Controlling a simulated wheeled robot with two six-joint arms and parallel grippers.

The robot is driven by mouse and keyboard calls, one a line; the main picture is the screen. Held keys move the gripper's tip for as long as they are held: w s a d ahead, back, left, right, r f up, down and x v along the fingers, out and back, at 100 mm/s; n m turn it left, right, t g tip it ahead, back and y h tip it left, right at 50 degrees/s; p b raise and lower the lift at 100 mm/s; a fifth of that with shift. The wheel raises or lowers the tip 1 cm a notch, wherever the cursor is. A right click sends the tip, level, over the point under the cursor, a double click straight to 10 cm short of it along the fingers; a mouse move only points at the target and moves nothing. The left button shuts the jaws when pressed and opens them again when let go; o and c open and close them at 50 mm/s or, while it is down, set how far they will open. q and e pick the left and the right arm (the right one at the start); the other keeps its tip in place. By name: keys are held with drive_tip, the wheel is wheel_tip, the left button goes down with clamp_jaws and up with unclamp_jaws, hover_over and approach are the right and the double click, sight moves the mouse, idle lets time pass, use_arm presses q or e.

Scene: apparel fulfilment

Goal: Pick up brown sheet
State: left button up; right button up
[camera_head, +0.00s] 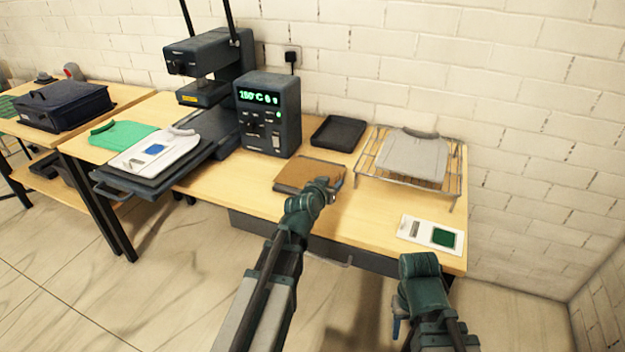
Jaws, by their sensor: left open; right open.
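The wrist hides part of the sheet's front edge. My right gripper (397,325) is low at the front right, below the table's front edge and away from the sheet. Its fingers are mostly hidden by its own wrist.
A heat press (205,65) with a white shirt (180,148) on its lower plate stands left. A control box (268,115) and black tray (338,133) stand behind the sheet. A wire rack (453,180) with a grey shirt is right. A white card (415,228) lies front right.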

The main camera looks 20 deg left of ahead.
sight(337, 175)
use_arm(q)
drive_tip(key=shift+x, duration=0.95)
drive_tip(key=x, duration=0.1)
drive_tip(key=b+x, duration=0.1)
drive_tip(key=x, duration=0.2)
drive_tip(key=shift+w+a+f+b, duration=0.15)
drive_tip(key=shift+w+a+b, duration=0.05)
drive_tip(key=shift+a+b, duration=0.2)
drive_tip(key=shift+w+d+f, duration=0.1)
drive_tip(key=shift+w, duration=0.35)
drive_tip(key=shift+s, duration=0.1)
drive_tip(key=shift+c, duration=0.3)
clamp_jaws()
